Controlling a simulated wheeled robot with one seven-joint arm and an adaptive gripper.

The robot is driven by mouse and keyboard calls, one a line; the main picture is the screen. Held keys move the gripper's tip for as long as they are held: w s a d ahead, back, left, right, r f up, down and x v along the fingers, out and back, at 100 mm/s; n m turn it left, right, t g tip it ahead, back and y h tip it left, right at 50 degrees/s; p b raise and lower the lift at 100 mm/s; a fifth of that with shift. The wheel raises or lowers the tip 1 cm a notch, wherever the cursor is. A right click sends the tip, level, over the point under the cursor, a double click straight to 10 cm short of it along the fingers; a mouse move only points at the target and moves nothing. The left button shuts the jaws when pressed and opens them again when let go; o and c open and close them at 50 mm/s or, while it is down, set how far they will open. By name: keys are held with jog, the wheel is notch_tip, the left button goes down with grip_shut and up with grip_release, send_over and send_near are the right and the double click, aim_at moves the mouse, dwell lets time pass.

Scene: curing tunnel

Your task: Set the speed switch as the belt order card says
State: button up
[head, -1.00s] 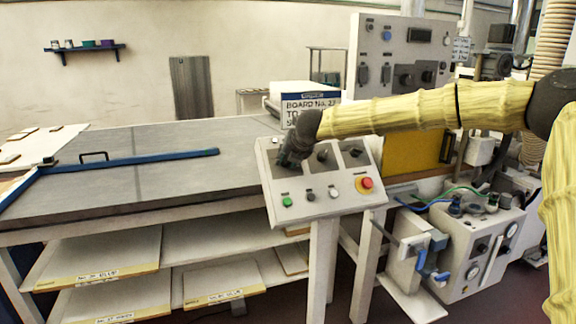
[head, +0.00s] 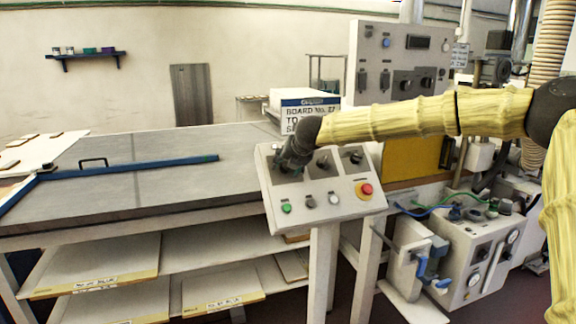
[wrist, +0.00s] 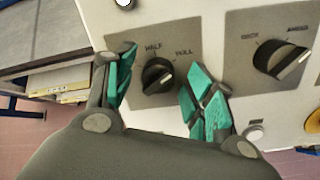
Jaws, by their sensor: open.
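The speed switch (wrist: 158,75) is a black rotary knob on a dark plate, with HALF and FULL printed above it. Its bar slants up to the right, roughly towards FULL; any label further left is hidden by my finger. My gripper (wrist: 164,86) is open, its teal pads on either side of the knob; I cannot tell whether they touch it. In the head view my gripper (head: 293,158) covers the left knob of the sloping control panel (head: 335,208). A white sign with a blue band (head: 305,104) begins "BOARD No."; its lower lines are partly hidden by my arm.
A second knob (wrist: 282,62) sits close to the right. The panel also has a green button (head: 287,208) and a red stop button (head: 366,189). A long grey table (head: 150,165) stands to the left, and a tall cabinet (head: 375,45) stands behind.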

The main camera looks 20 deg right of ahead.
jog(key=v, duration=1.2)
jog(key=shift+a, duration=0.1)
